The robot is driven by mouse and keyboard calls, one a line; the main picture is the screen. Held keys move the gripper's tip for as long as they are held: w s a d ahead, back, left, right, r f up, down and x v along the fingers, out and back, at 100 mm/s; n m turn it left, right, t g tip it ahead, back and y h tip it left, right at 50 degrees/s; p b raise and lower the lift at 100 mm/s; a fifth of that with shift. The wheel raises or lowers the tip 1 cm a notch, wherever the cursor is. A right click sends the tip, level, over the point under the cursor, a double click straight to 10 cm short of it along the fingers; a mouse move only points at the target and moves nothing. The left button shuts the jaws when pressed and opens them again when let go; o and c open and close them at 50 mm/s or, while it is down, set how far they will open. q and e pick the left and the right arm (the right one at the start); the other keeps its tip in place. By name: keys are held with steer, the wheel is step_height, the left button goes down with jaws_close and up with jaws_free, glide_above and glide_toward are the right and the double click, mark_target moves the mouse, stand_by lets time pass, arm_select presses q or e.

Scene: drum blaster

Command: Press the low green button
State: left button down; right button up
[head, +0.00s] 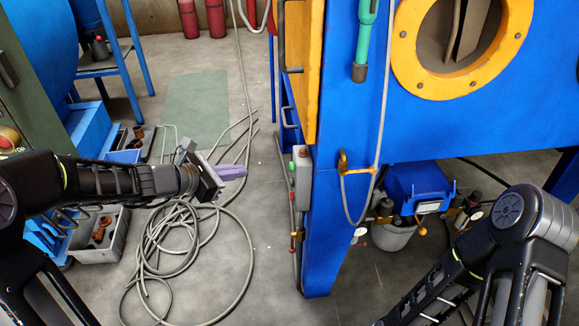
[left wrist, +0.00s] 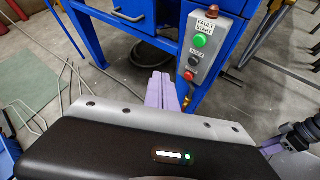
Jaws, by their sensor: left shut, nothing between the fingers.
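The low green button (head: 291,166) sits on the side of a small grey control box (head: 302,178) on the blue machine's leg. In the left wrist view the green button (left wrist: 200,40) is under a "FAULT START" label, above a dark knob and a red button (left wrist: 188,75). My left gripper (head: 234,172), with purple fingers, is left of the box and apart from it. Its fingers (left wrist: 158,92) are shut and empty, pointing toward the machine. Purple fingers, apparently of my right gripper (left wrist: 270,148), show partly at the right of the left wrist view; their opening is unclear.
The blue machine leg (head: 330,235) stands right of the box. A grey hose (head: 165,235) lies coiled on the floor below my left arm. Clear space lies between gripper and box.

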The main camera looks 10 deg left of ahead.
mark_target(292, 167)
arm_select(q)
steer(key=w+d+b, duration=0.2)
steer(key=d+b, duration=0.1)
steer(key=d, duration=0.5)
steer(key=shift+d, duration=0.25)
steer(key=shift+w, duration=0.1)
steer(key=shift+d, duration=0.1)
stand_by(1.7)
steer(key=shift+w+d, duration=0.1)
steer(key=shift+d, duration=0.2)
steer(key=shift+w+d+b, duration=0.1)
steer(key=shift+d+b, duration=0.3)
steer(key=shift+d, duration=0.05)
stand_by(0.9)
steer(key=shift+a, duration=0.1)
steer(key=shift+s+a, duration=0.25)
steer(key=shift+a, duration=0.5)
steer(key=shift+a+p, duration=0.1)
steer(key=shift+p, duration=0.2)
